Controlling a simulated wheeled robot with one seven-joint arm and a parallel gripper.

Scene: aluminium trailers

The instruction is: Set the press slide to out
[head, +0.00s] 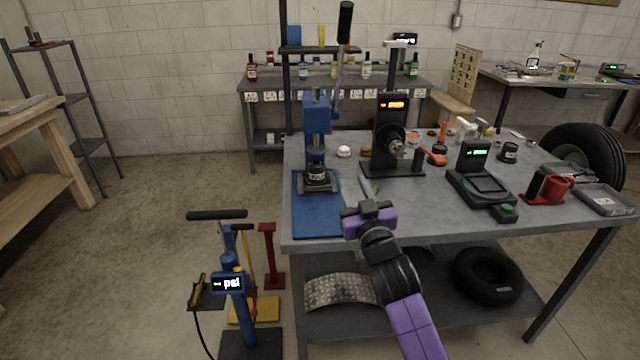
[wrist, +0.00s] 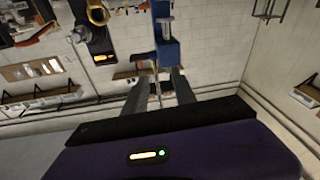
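The blue arbor press (head: 317,130) stands on a blue mat (head: 318,218) at the left end of the grey workbench. Its long lever with a black grip rises to the upper right. At its foot is a dark slide plate (head: 318,187) with a small dark round part (head: 317,173) on it, under the ram. I cannot tell how far the slide is out. My gripper (head: 357,190) is over the front of the bench, right of the press and apart from it. In the wrist view its two fingers (wrist: 160,86) are apart and empty, with the blue press column (wrist: 166,52) beyond them.
A black stand with an orange display (head: 391,125) is right of the press. A scale with a green display (head: 473,160) and a red cup holder (head: 545,186) stand further right. A blue floor pump (head: 235,285) stands left of the bench.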

